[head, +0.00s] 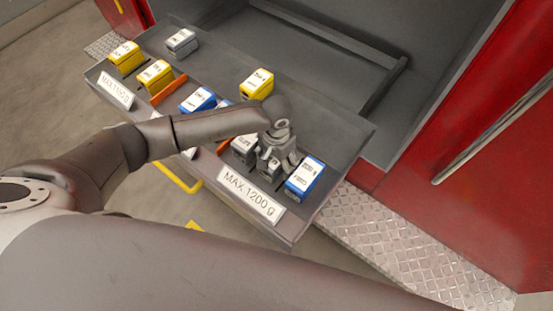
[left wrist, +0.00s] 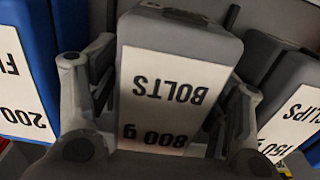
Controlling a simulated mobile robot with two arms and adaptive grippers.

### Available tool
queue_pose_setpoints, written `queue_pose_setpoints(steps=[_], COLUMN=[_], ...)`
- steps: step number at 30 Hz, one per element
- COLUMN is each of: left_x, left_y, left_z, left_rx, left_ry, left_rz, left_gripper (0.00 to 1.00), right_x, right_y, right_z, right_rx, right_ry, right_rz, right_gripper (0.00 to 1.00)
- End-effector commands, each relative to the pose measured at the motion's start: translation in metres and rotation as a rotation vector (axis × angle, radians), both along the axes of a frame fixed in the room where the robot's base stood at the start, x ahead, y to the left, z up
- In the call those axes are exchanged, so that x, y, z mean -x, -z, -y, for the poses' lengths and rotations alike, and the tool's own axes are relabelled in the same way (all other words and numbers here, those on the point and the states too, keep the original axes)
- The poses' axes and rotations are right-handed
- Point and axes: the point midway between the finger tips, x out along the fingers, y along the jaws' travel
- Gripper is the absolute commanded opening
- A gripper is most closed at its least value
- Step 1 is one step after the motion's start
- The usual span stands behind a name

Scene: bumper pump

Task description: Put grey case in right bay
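The right bay is the tray section with the "MAX 1200 g" label (head: 251,194). My left gripper (head: 279,160) is over this bay, pointing down. Its fingers stand apart on both sides of a grey case (head: 269,171) labelled BOLTS 800 g, which also fills the middle of the left wrist view (left wrist: 180,85). The fingers look spread, with a small gap at the case's left side. The case stands between a grey CLIPS case (head: 244,148) and a blue case (head: 305,179). Its bottom is hidden. My right gripper does not show.
The left bay has a "MAX 1150 g" label (head: 115,90) and yellow cases (head: 155,76). Blue cases (head: 198,100) stand in the middle section, partly hidden by my arm. Another grey case (head: 181,41) and a yellow case (head: 257,84) stand on the deck behind.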

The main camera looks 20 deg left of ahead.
Motion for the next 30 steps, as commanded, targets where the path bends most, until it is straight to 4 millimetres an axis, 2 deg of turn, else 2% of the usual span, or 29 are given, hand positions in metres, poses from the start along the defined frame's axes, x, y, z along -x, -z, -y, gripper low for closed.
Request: queue_pose_setpoints(steps=[7,11,14,24,30], left_x=[0.0,-0.001,-0.001,-0.001,-0.001], left_y=[-0.001,-0.009,-0.024,-0.095,-0.118], left_z=[0.0,0.0,0.001,0.0,0.001], left_rx=[0.0,0.002,0.002,0.001,0.001], left_ry=[0.0,0.001,0.001,0.001,0.0], left_rz=[0.0,0.002,0.003,0.004,0.001], left_gripper=[0.73,0.73,0.73,0.73,0.73], right_x=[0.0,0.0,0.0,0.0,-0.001], right_y=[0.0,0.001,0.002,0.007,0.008], right_z=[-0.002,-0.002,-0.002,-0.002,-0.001], right_rx=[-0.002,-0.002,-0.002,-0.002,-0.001], right_ry=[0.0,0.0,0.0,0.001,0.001], right_rz=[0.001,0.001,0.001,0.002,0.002], right_gripper=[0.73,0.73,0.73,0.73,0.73])
